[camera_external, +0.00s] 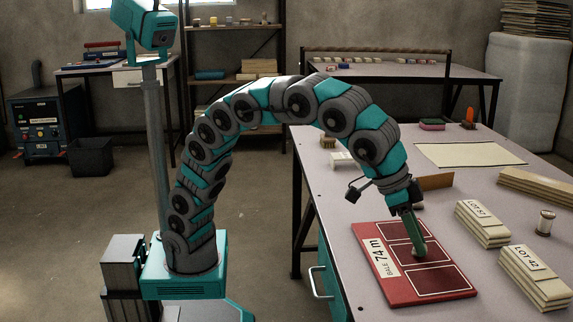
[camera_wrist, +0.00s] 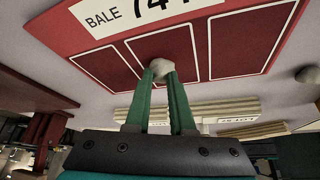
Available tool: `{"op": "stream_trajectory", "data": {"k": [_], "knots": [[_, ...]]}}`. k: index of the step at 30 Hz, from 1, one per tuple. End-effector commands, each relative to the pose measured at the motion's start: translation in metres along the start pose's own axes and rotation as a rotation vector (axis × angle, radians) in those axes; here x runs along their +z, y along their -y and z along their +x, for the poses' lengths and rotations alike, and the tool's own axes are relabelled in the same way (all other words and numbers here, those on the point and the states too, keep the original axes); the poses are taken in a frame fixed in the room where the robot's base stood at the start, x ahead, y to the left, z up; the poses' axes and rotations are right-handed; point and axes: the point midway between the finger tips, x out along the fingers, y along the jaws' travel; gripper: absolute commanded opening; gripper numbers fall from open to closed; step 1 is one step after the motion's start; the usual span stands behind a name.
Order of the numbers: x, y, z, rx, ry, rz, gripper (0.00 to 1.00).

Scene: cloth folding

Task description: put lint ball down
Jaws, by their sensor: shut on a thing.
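A pale, whitish lint ball (camera_wrist: 163,67) sits between my fingertips in the wrist view. My gripper (camera_wrist: 163,77) is shut on it with two green fingers. In the external view, my gripper (camera_external: 418,250) points down over the red board (camera_external: 398,291), near the line between its middle and nearest outlined panels. In the wrist view, the ball appears over the middle panel of the board (camera_wrist: 48,36). The board has a white "BALE 74" label (camera_external: 383,257). The lint ball is hidden in the external view. I cannot tell whether it touches the board.
Folded cloth stacks marked LOT 57 (camera_external: 482,224) and LOT 42 (camera_external: 535,277) lie right of the board. A thread spool (camera_external: 545,222) stands near them. A beige sheet (camera_external: 468,154) lies farther back. The table's left edge (camera_external: 318,200) is close to the board.

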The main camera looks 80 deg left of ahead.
Motion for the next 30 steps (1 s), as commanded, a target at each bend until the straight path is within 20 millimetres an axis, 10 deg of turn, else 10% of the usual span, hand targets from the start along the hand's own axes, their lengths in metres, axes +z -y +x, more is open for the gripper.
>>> {"op": "stream_trajectory", "data": {"k": [5,6,12,23,30], "knots": [[0.000,0.000,0.000,0.000,0.000,0.000,0.00],[0.000,0.000,0.000,0.000,0.000,0.000,0.26],[0.000,0.000,0.000,0.000,0.000,0.000,0.48],[0.000,0.000,-0.007,0.000,0.000,0.000,0.48],[-0.001,-0.001,-0.049,0.003,-0.005,0.000,0.48]]}}
